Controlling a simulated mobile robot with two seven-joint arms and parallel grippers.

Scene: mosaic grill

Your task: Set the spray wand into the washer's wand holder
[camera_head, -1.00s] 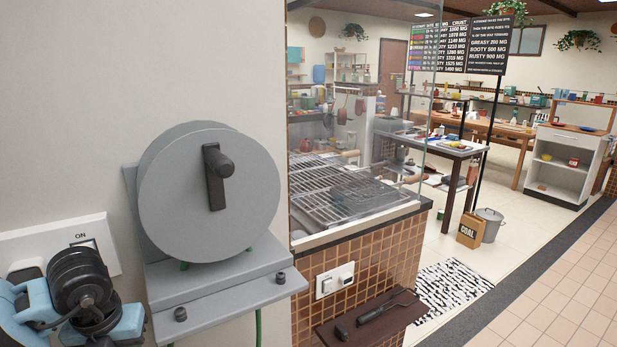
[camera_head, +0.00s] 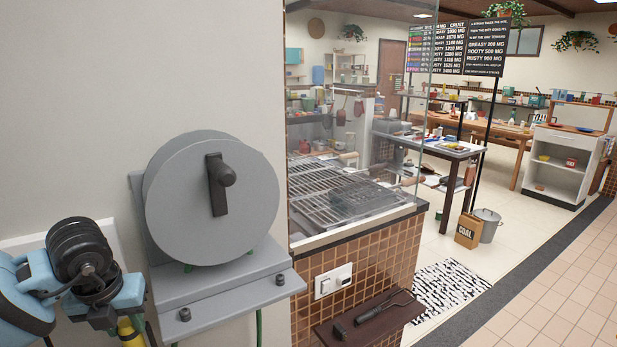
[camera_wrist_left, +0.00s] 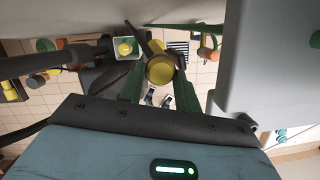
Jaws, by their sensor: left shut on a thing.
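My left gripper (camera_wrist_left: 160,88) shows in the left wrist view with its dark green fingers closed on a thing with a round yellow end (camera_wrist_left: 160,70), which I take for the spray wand. A dark rod runs beside it. In the head view my left wrist is at the lower left, and a yellow part (camera_head: 130,333), probably the same wand, shows under it at the bottom edge; the fingertips are hidden there. I cannot make out the washer or its wand holder for certain. My right gripper is not in view.
A grey round reel (camera_head: 213,198) with a black crank sits on a wall bracket (camera_head: 225,295), just right of my left wrist. Further right are a tiled grill counter (camera_head: 375,260) and a small brown shelf with tools (camera_head: 368,320). The floor beyond is mostly open.

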